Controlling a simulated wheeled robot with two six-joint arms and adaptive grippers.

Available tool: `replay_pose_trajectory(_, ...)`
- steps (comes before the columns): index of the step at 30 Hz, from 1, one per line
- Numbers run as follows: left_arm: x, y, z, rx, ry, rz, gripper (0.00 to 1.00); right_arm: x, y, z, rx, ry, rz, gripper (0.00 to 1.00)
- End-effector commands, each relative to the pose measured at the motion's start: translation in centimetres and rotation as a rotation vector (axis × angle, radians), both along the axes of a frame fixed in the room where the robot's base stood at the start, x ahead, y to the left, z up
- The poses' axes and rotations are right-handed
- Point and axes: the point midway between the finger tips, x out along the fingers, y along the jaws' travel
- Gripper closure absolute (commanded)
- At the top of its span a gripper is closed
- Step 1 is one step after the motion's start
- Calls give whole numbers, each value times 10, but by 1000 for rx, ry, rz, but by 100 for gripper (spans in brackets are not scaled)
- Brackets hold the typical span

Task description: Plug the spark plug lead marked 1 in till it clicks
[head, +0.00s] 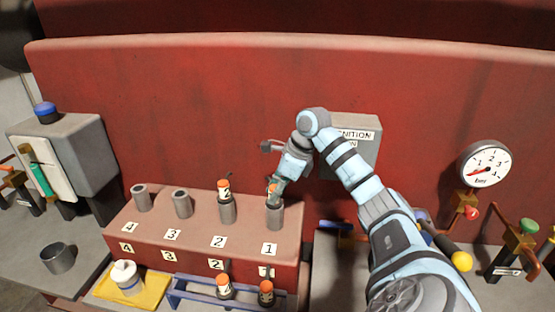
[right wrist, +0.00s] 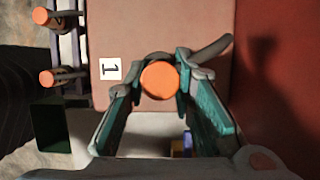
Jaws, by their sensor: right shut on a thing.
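The lead marked 1 (head: 272,189) has an orange top and sits at the mouth of the grey socket (head: 275,218) by the front label 1 (head: 270,249). It looks upright; I cannot tell how deep it is in. My right gripper (head: 275,191) is shut on it from above. In the right wrist view the lead's round orange top (right wrist: 160,80) is between the fingers (right wrist: 157,76), beside the label 1 (right wrist: 110,69). The gripper hides part of the lead, and the socket is hidden below in that view. My left gripper is not in view.
Socket 2 (head: 228,215) holds an orange-topped lead (head: 225,190). Sockets 3 (head: 182,205) and 4 (head: 142,200) are empty. A blue rack (head: 195,298) in front holds two orange-topped leads. An ignition box (head: 362,160) is behind my right arm, a gauge (head: 486,163) to the right.

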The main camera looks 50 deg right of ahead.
Motion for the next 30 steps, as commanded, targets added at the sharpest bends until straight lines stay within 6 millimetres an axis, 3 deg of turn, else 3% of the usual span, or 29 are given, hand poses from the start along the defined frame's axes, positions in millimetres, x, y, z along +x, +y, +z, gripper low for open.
replay_pose_trajectory(9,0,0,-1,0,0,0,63,1,1,-3,6,-5,1,100)
replay_pose_trajectory(10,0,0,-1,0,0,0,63,1,1,-3,6,-5,1,75)
replay_pose_trajectory(14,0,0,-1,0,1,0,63,0,0,-3,5,-3,0,54)
replay_pose_trajectory(24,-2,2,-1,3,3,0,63,-2,-1,1,2,-2,-2,53)
replay_pose_trajectory(30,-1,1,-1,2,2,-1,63,-13,-9,37,1,-5,-2,53)
